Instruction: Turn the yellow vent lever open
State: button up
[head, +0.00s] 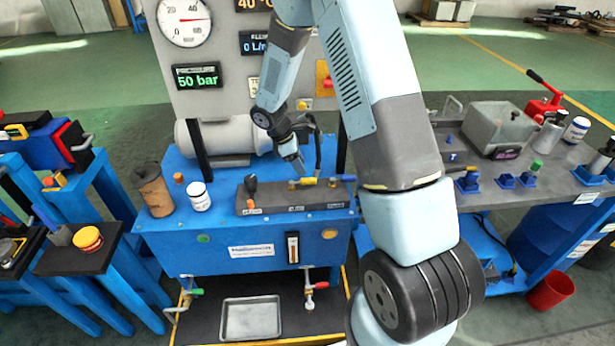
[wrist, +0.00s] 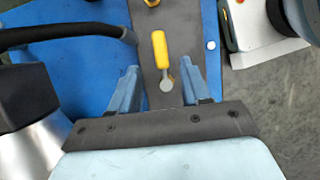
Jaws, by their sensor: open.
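The yellow vent lever (head: 307,181) lies on the dark manifold block on top of the blue bench, near the block's right part. In the wrist view the lever (wrist: 159,48) is a yellow handle with a metal stem, lying lengthwise along the grey block. My gripper (head: 300,166) points down just above and behind the lever. In the wrist view my gripper (wrist: 157,75) is open, with one blue finger on each side of the lever's stem end. The fingers look apart from the lever. Their height above it is hard to tell.
A black hose (head: 318,152) rises close beside my gripper. A black-knobbed lever (head: 251,186) stands on the block's left end. A white jar (head: 199,196) and brown canister (head: 154,190) stand left. A grey motor (head: 222,137) lies behind.

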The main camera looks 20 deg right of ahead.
aim_at(310, 178)
jog(key=x, duration=0.6)
jog(key=shift+d+f, duration=0.1)
jog(key=shift+f, duration=0.15)
grip_shut()
dwell(0.4)
jog(key=shift+d, duration=0.25)
